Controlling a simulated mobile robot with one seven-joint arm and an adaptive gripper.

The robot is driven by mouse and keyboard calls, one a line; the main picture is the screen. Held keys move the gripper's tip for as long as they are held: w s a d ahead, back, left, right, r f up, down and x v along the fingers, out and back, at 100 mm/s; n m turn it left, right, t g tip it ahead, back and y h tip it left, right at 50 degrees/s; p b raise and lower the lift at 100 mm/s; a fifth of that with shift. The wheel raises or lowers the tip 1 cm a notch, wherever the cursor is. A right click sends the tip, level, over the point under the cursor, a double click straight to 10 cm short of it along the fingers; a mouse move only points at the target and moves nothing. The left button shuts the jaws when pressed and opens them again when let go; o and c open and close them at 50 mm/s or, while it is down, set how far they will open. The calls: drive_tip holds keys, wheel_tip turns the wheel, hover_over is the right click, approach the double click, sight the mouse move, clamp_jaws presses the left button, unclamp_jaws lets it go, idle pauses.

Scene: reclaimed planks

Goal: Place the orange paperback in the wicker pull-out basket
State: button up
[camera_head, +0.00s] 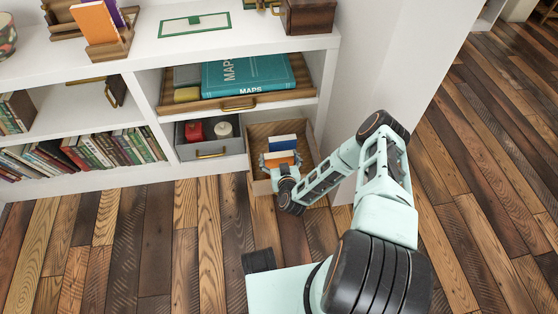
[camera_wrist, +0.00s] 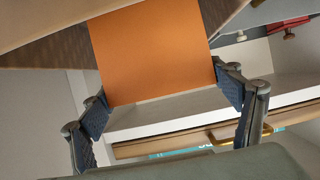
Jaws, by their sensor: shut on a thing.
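The orange paperback (camera_head: 279,158) is between the fingers of my gripper (camera_head: 281,167), which is shut on it. In the wrist view the orange cover (camera_wrist: 150,52) fills the upper middle, with the fingers of my gripper (camera_wrist: 165,101) at its two sides. The wicker pull-out basket (camera_head: 311,145) is drawn out at the lower right of the shelf unit. In the head view the paperback overlaps the basket's opening; whether it touches the basket floor cannot be told.
A grey drawer (camera_head: 210,154) with a red and a white item is left of the basket. Above, a wooden drawer (camera_head: 239,106) holding a teal maps book (camera_head: 247,76) is pulled out. Another orange book (camera_head: 95,22) stands on the top shelf. A white side panel (camera_head: 375,70) rises at right.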

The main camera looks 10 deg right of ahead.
drive_tip(key=shift+f, duration=0.65)
drive_tip(key=shift+f, duration=0.15)
drive_tip(key=o, duration=1.9)
drive_tip(key=shift+o, duration=0.2)
